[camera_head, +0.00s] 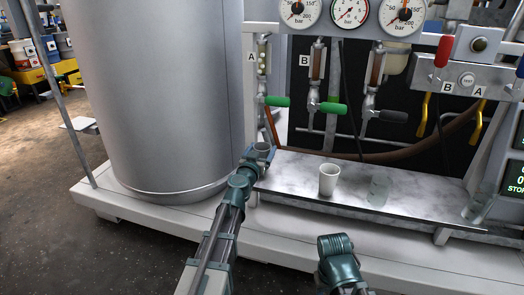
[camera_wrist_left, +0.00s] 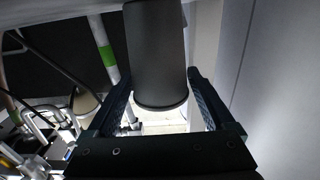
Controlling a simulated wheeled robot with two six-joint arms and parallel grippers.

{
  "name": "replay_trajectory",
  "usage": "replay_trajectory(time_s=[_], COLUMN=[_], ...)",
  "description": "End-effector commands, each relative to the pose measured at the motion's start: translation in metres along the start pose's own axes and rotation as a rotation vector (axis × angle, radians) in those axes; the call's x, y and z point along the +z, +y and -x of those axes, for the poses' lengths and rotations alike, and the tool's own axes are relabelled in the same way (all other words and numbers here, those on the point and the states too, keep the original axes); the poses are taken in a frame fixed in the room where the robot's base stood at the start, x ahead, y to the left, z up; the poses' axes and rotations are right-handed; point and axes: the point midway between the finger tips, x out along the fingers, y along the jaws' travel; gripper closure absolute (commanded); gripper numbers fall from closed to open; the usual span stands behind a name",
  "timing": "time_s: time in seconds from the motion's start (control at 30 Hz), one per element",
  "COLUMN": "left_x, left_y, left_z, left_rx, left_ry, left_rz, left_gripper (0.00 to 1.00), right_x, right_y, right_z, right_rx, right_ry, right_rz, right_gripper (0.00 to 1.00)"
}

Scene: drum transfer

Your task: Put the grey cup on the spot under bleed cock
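The grey cup (camera_wrist_left: 157,55) stands between the two fingers of my left gripper (camera_wrist_left: 160,92) in the left wrist view, and both fingertips lie along its sides. In the head view the grey cup (camera_head: 262,147) is small and partly hidden by my left gripper (camera_head: 258,156), at the left end of the metal shelf (camera_head: 300,166). It is below the tap column marked A (camera_head: 262,70), which has a green handle. A second column marked B (camera_head: 316,75) is to its right. I cannot tell which one is the bleed cock. The fingers of my right arm do not show.
A white cup (camera_head: 329,179) stands upright on the shelf. A clear glass (camera_head: 378,191) is right of it, and another glass (camera_head: 477,207) is near the right end. A large grey drum (camera_head: 165,90) rises close on the left.

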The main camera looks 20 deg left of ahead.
Motion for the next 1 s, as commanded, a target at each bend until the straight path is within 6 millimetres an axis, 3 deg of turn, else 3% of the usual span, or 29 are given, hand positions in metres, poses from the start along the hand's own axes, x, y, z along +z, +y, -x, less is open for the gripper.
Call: replay_trajectory(time_s=[0.47, 0.67, 1.0], left_x=[-0.006, -0.004, -0.004], left_y=[0.0, 0.0, 0.001], left_z=[0.001, 0.029, 0.099], left_rx=[0.0, -0.001, -0.001], left_ry=[0.0, 0.0, 0.0], left_rz=[0.0, 0.0, 0.0], left_gripper=[0.0, 0.0, 0.0], right_x=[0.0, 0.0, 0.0], right_y=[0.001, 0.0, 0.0], right_z=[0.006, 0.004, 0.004], right_rx=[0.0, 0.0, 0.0], right_ry=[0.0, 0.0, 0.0], right_rz=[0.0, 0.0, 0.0], right_gripper=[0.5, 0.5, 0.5])
